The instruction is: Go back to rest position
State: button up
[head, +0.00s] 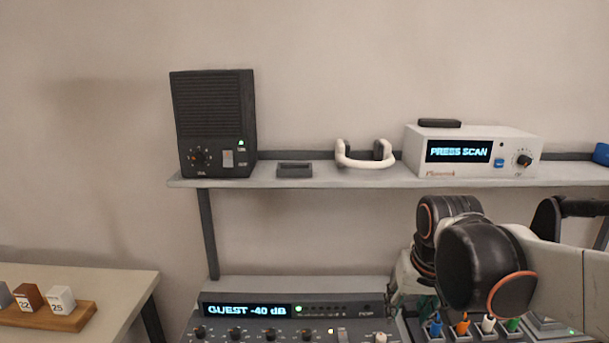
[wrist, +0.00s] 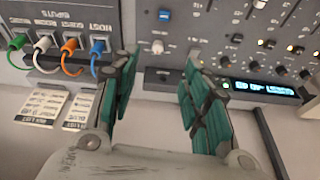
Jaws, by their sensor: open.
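My gripper (wrist: 160,88) is open and empty in the wrist view, its green-padded fingers apart in front of the mixing console (wrist: 160,55). In the head view my arm reaches in from the right, and my gripper (head: 408,285) is mostly hidden behind my dark arm joint. The console (head: 270,332) stands below the shelf, with a display reading "GUEST -40 dB". Blue, orange, white and green plugs (wrist: 71,45) sit in its input row, left of my fingers in the wrist view.
A shelf (head: 330,178) above holds a black speaker box (head: 214,120), a small dark block (head: 295,170), a white headset (head: 365,158) and a white receiver (head: 472,152) reading "PRESS SCAN". A side table (head: 100,280) at left bears numbered blocks on a wooden tray (head: 50,318). Two printed labels (wrist: 60,108) show in the wrist view.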

jog(key=s+n+t, duration=0.1)
jog(key=s+t, duration=0.2)
jog(key=s, duration=0.8)
jog(key=shift+s+f+t, duration=0.2)
jog(key=shift+s+t, duration=0.2)
